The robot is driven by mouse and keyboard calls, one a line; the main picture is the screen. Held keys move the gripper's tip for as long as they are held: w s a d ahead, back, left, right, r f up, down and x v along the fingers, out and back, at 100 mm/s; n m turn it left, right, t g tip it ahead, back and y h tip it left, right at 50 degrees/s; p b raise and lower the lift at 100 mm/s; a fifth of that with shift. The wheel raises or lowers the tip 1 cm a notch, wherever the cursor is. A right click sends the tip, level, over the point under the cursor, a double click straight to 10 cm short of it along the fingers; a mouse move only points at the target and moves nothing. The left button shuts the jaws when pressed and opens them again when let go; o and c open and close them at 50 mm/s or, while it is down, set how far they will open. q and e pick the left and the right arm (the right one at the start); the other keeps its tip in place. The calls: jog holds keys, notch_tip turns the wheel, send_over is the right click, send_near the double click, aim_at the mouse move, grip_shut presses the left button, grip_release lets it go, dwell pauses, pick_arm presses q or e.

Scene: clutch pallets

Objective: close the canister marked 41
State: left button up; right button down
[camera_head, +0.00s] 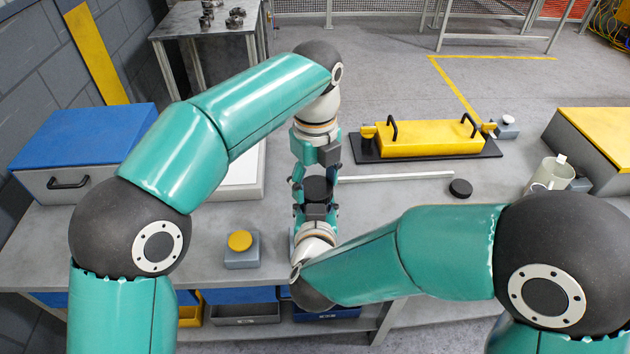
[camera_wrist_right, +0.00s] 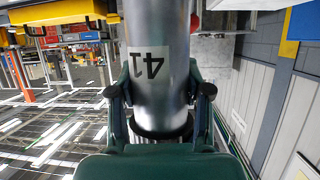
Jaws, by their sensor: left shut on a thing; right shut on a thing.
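The canister is a silver cylinder (camera_wrist_right: 163,98) with a white label (camera_wrist_right: 155,63) reading 41, which looks upside down in the right wrist view. A dark round lid (camera_head: 317,189) shows at its top in the head view, between the two grippers. My right gripper (camera_wrist_right: 160,100), also seen in the head view (camera_head: 316,209), comes from the front and is shut at the lid's dark rim (camera_wrist_right: 160,133). My left gripper (camera_head: 316,172) comes from the back and is shut on the canister. The body is mostly hidden in the head view; how tightly the lid sits cannot be told.
A black disc (camera_head: 460,189) lies on the grey bench. A yellow block with handles (camera_head: 430,138) sits on a black plate behind.

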pick_arm(q)
jog(key=m, duration=0.4)
jog(key=shift+w+m, duration=0.15)
jog(key=shift+m, duration=0.15)
jog(key=m, duration=0.4)
jog(key=shift+m, duration=0.4)
jog(key=o, duration=0.9)
jog(key=shift+o, duration=0.2)
jog(key=shift+r, duration=2.25)
